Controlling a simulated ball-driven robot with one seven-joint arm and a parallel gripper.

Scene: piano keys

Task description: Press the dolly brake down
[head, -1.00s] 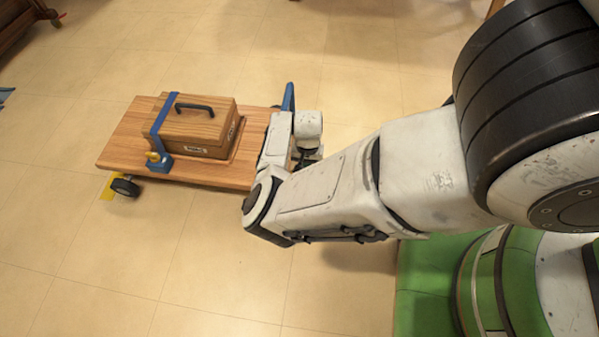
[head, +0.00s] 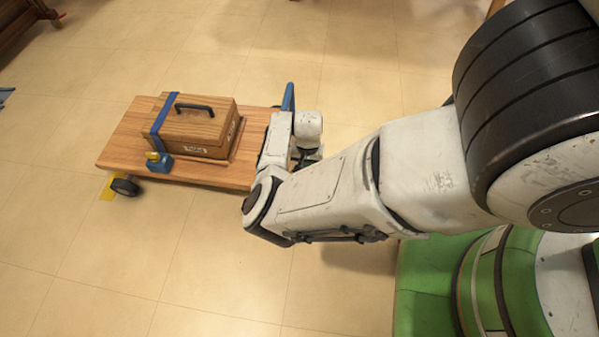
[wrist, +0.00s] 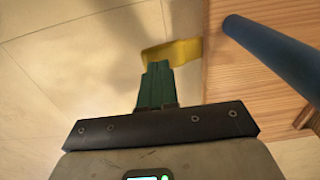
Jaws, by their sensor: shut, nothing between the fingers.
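The dolly (head: 120,150) is a wooden board on wheels, at the left in the head view. In the wrist view its board (wrist: 230,85) fills the right side. A yellow tab, which looks like the brake pedal (wrist: 178,51), sticks out beside the board's edge. My gripper (wrist: 157,66) has its green fingers shut together, with nothing between them. The fingertips overlap the near edge of the yellow tab in the picture; I cannot tell whether they touch it. In the head view my arm hides this tab and most of my gripper.
A wooden box (head: 200,128) with a black handle is strapped on the dolly by a blue strap. A blue bar (wrist: 270,52) rises near my fingers. Another yellow piece (head: 107,188) shows by the front-left wheel (head: 125,186).

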